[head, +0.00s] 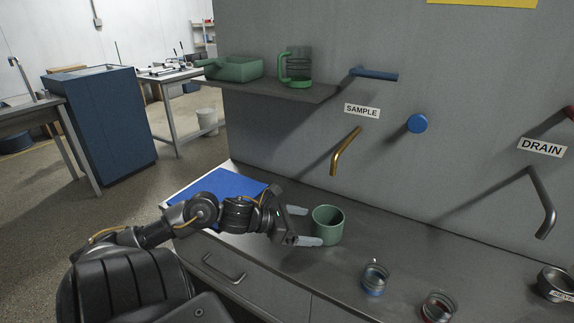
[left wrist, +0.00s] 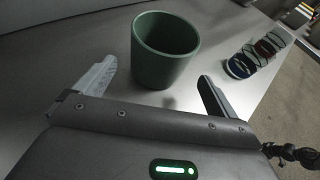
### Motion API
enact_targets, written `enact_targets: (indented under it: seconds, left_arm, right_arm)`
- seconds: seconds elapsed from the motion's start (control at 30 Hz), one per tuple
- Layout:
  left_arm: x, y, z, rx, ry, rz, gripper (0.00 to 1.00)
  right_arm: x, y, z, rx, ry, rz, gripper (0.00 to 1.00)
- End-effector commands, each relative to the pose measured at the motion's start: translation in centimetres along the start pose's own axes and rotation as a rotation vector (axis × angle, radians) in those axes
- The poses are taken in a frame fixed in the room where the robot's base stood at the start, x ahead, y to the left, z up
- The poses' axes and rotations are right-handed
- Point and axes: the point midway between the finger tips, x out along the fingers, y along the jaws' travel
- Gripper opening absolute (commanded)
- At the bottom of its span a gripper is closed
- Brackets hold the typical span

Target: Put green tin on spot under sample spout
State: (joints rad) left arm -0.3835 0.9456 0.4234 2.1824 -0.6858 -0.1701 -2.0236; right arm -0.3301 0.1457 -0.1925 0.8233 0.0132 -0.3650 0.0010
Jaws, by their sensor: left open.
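The green tin (head: 328,225) stands upright on the grey counter, below and a little left of the brass sample spout (head: 344,152). It is open at the top and looks empty. My left gripper (head: 305,225) is open, its fingers pointing at the tin from the left. In the left wrist view the tin (left wrist: 165,50) stands just ahead of the two spread fingers (left wrist: 158,85), and neither finger seems to press on it. Any marked spot under the spout cannot be made out. My right gripper is not in view.
A blue mat (head: 225,184) lies on the counter at left. Small glass jars (head: 375,278) (head: 438,307) stand to the right of the tin. A metal dish (head: 556,284) sits under the drain spout (head: 543,205). A shelf (head: 285,90) holds a green tray and a green-handled jug.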

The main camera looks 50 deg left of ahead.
Motion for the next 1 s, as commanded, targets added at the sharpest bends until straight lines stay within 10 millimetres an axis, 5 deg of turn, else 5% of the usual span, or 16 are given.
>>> enact_targets:
  seconds: [0.4,1.0]
  left_arm:
    - [-5.5,0.0,0.0,-0.001,-0.001,0.001,0.95]
    - [-5.9,0.0,0.0,0.0,-0.001,0.001,0.95]
  right_arm:
    - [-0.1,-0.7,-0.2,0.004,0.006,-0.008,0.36]
    - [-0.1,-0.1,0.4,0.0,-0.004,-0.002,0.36]
